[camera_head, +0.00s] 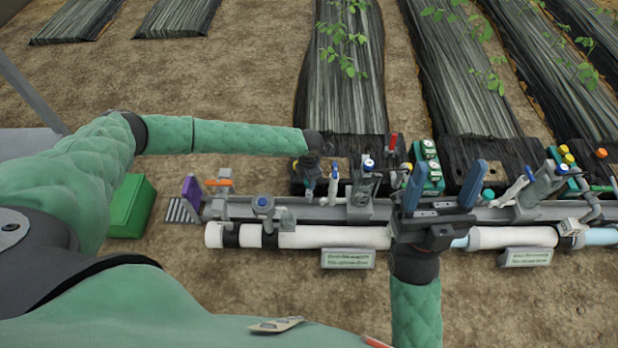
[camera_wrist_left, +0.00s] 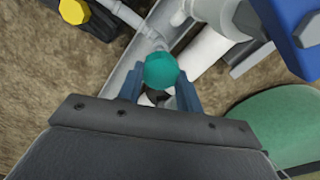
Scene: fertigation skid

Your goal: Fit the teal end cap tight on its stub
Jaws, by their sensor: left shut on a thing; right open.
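The teal end cap (camera_wrist_left: 161,71) sits between the two blue fingers of my left gripper (camera_wrist_left: 160,88), which is shut on it. In the head view my left gripper (camera_head: 308,180) is over the pipe skid, small and partly hidden by its own wrist, and I cannot make out the cap clearly there. In the left wrist view pale pipework lies close beyond the cap; I cannot tell which part is its stub, or whether the cap touches it. My right gripper (camera_head: 442,190) is open and empty, its blue fingers wide apart over the skid.
A long white pipe (camera_head: 335,237) runs along the skid's front, with valves and fittings behind it. A green box (camera_head: 131,207) stands on the soil at left, near a purple part (camera_head: 192,189). A label plate (camera_head: 348,259) is in front of the pipe. Bare soil lies in front.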

